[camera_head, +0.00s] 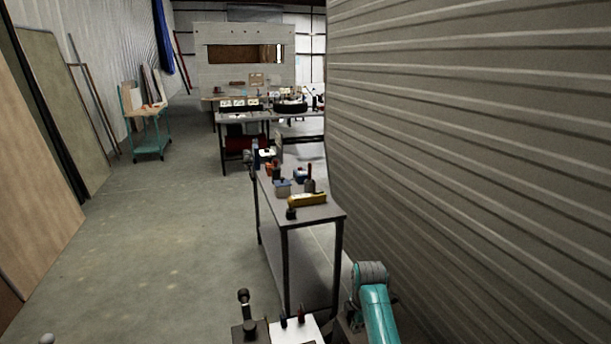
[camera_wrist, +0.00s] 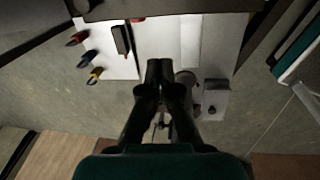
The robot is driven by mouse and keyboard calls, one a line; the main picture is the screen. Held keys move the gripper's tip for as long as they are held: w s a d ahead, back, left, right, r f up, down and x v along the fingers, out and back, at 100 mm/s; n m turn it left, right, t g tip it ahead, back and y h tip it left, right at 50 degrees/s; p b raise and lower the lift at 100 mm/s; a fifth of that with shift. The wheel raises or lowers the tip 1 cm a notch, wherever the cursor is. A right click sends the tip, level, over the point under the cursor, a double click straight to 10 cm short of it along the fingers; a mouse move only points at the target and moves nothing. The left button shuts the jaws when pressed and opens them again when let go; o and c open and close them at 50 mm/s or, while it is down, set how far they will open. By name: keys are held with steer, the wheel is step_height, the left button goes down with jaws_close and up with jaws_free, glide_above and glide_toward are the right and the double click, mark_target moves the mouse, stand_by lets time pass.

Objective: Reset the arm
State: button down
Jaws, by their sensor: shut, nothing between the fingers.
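My gripper (camera_wrist: 158,72) shows in the wrist view, its two dark fingers together and nothing between them. It points over a white surface (camera_wrist: 155,50) and is apart from the things around it, as far as I can tell. In the head view my teal arm rises at the lower right, close to the ribbed camper wall (camera_head: 470,130). My gripper is not visible in the head view.
Several small tools with red, blue and yellow handles (camera_wrist: 90,56) lie left of the fingers. The concrete floor (camera_head: 165,240) to the left is clear.

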steer(key=s+f+m+t, duration=0.25)
steer(key=s+f, duration=0.45)
steer(key=f, duration=0.4)
steer(key=s+d+f+m+t, duration=0.15)
steer(key=s+f+m, duration=0.3)
steer(key=s, duration=0.75)
steer(key=s+d+f+m+t, duration=0.1)
steer(key=s+f+m+t, duration=0.3)
steer(key=s, duration=0.9)
steer(key=s+r+m, duration=0.2)
steer(key=s, duration=0.8)
steer(key=s+r+m+t, duration=0.2)
steer(key=s+r+m, duration=0.2)
steer(key=s+r, duration=0.6)
steer(key=s+d+r+m+t, duration=0.1)
steer(key=s+r+m+t, duration=0.2)
steer(key=s+r, duration=0.7)
step_height(320, 180, up, 7)
steer(key=shift+s+m, duration=0.3)
steer(key=shift+m, duration=0.1)
steer(key=shift+d, duration=0.1)
